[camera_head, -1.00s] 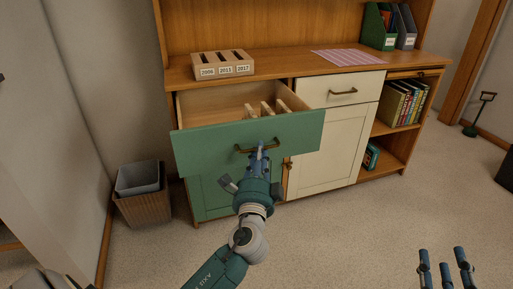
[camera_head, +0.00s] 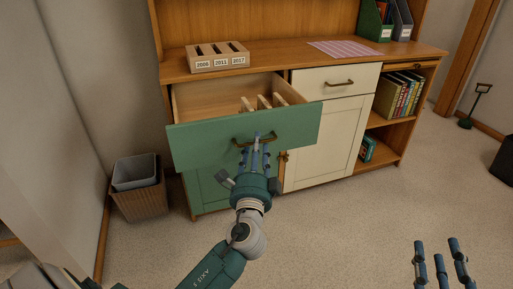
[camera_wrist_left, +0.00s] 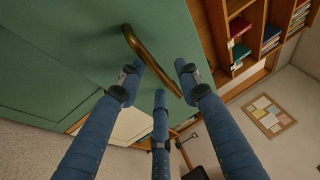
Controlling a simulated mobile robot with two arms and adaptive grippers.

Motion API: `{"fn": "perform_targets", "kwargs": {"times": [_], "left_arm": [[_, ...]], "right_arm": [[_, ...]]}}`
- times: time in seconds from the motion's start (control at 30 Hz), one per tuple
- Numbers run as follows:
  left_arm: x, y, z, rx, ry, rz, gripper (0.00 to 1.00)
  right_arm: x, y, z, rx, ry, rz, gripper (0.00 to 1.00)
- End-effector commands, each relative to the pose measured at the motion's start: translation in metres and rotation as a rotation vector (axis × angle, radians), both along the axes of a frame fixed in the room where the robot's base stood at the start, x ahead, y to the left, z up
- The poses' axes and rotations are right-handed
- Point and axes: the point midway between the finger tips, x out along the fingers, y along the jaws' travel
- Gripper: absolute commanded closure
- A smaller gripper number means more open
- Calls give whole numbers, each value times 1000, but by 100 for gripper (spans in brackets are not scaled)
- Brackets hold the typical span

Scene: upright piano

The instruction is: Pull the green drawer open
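The green drawer (camera_head: 215,142) stands pulled out of the left side of the cabinet, its wooden inside and several upright light wooden pieces (camera_head: 263,102) in view. Its brass handle (camera_head: 270,138) is on the front; in the left wrist view the handle (camera_wrist_left: 148,63) lies just past my fingertips. My left gripper (camera_head: 255,144) is open in front of the handle, its three fingers spread (camera_wrist_left: 160,76). I cannot tell whether a fingertip still touches the handle. My right gripper (camera_head: 440,250) is open and empty at the bottom right, away from the cabinet.
A wooden box with year labels (camera_head: 218,56) and a pink striped sheet (camera_head: 345,49) lie on the cabinet top. A cream drawer and door (camera_head: 325,135) are shut to the right. A waste bin (camera_head: 140,195) stands at left. The carpet (camera_head: 330,235) in front is clear.

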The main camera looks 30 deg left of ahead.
Motion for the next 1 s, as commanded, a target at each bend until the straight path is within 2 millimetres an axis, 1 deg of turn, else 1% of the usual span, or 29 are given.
{"fn": "perform_targets", "kwargs": {"times": [0.07, 0.17, 0.4, 0.5, 0.6, 0.77, 1.0], "left_arm": [[-6, -3, -2, -2, 1, -1, 66], [-19, -10, -5, -3, 3, -1, 66], [-65, -33, -15, -4, 6, 0, 66], [-82, -41, -18, -4, 5, 0, 66], [-94, -47, -20, -3, 4, -1, 66], [-103, -52, -21, -2, 2, -1, 66], [-105, -53, -21, -2, 1, 0, 66]], "right_arm": [[0, 0, 1, 0, -1, 1, 60], [0, 0, 1, 1, -3, 1, 60], [0, 1, 2, 1, -5, 2, 60], [0, 1, 2, 1, -5, 2, 60], [0, 1, 2, 1, -5, 2, 60], [0, 1, 3, 1, -6, 2, 60], [0, 1, 3, 1, -6, 2, 60]]}}
